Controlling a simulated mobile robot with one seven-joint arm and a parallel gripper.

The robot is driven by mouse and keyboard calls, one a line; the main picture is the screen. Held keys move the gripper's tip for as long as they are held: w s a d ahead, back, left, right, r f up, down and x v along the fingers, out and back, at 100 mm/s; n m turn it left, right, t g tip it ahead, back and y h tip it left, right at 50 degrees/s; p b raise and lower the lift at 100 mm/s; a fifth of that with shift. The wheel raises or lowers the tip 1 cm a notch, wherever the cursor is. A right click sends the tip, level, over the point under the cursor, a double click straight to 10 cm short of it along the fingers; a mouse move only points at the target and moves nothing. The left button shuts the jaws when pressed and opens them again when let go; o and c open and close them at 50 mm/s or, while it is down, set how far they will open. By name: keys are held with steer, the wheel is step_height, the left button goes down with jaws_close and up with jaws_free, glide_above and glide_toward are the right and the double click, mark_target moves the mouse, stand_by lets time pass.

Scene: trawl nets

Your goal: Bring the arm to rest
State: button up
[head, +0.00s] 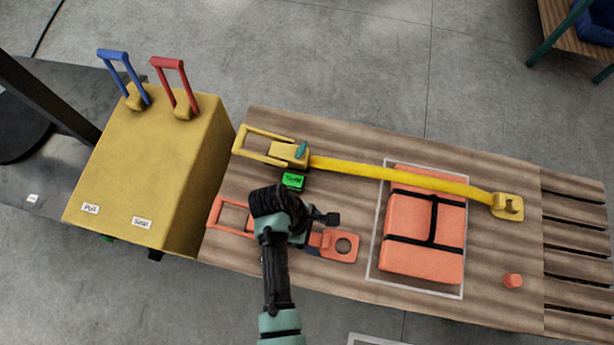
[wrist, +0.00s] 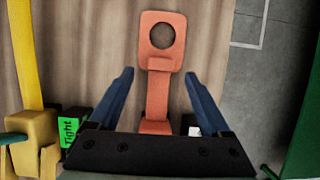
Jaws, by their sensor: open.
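My arm reaches over the wooden bench (head: 330,130) from the bottom of the head view, with my gripper (head: 307,241) low over an orange buckle strap (head: 342,245). In the wrist view, my gripper (wrist: 160,80) is open, with one blue finger on each side of the strap's narrow part. The strap's holed end plate (wrist: 162,22) lies beyond the fingertips, and nothing is held. The strap's orange handle loop (head: 230,216) shows left of my wrist. The middle of the strap is hidden under my gripper in the head view. I cannot tell if the fingers touch it.
A yellow strap (head: 400,178) with a buckle (head: 288,152) runs across an orange bundle (head: 425,240) inside a white outline. A green "Tight" tag (head: 293,181) is close to my wrist. A yellow box (head: 160,165) with blue and red levers stands left. An orange peg (head: 513,281) is at right.

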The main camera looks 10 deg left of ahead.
steer(key=v, duration=0.9)
steer(key=w+a+r+m+t+y, duration=0.3)
steer(key=w+r+m+t, duration=0.3)
steer(key=w+r, duration=0.95)
steer(key=w+r+m+t+y, duration=0.15)
steer(key=w+r+t, duration=0.25)
steer(key=r, duration=0.4)
steer(key=w+r+m+t, duration=0.2)
steer(key=w+r+t, duration=0.15)
steer(key=r, duration=0.55)
steer(key=d+r+m+t, duration=0.2)
steer(key=r+t, duration=0.1)
steer(key=r, duration=0.6)
steer(key=d+r+m+t, duration=0.2)
steer(key=r+t, duration=0.1)
steer(key=r, duration=0.6)
steer(key=s+d+r+m+t, duration=0.2)
steer(key=s+r+t, duration=0.2)
steer(key=r, duration=0.6)
steer(key=s+d+r+m+t, duration=0.2)
steer(key=s+r+t, duration=0.2)
steer(key=s+r, duration=0.5)
steer(key=shift+s+r+b, duration=0.2)
steer(key=shift+r+b, duration=0.1)
steer(key=shift+r, duration=0.25)
steer(key=shift+m, duration=0.25)
